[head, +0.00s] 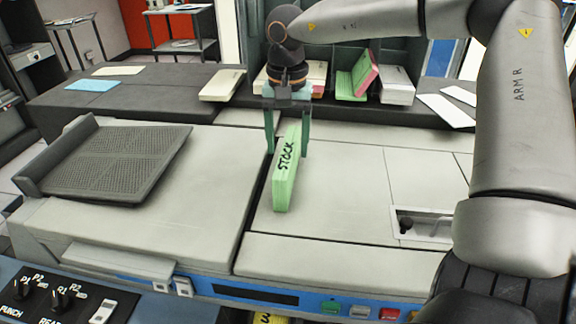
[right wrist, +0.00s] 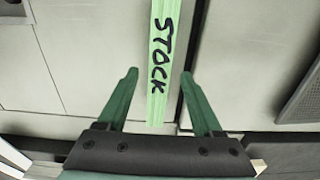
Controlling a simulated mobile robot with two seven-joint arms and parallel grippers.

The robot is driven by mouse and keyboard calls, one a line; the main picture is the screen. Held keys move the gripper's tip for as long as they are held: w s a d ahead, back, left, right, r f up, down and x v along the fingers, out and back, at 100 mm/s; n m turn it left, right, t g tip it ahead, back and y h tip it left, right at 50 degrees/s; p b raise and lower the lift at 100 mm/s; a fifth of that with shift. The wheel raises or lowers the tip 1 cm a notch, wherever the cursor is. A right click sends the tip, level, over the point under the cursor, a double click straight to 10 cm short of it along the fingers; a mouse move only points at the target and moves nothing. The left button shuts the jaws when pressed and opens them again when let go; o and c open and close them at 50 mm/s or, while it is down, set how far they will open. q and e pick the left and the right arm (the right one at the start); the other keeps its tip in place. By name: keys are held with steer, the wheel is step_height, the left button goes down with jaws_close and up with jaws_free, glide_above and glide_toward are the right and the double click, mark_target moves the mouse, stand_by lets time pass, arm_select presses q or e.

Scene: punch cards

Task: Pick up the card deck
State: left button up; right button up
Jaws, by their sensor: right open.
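The card deck is a green block marked "STOCK" (head: 285,175), standing on its narrow side on the pale machine top. My right gripper (head: 287,150) is above its far end, with green fingers open, one on each side of the deck. In the right wrist view the deck (right wrist: 163,60) runs up between and beyond the open fingers (right wrist: 160,75), with a gap on both sides. The fingers do not appear to touch it. My left gripper is not in view.
A dark ribbed tray (head: 120,160) sits on the machine at left. Behind is a dark shelf with a cream card box (head: 222,84), a green block (head: 352,83) and loose cards (head: 445,108). A control panel (head: 55,295) is at front left. The top around the deck is clear.

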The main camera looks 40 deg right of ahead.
steer(key=shift+f, duration=2.75)
steer(key=shift+s, duration=0.1)
steer(key=shift+c, duration=0.4)
jaws_close()
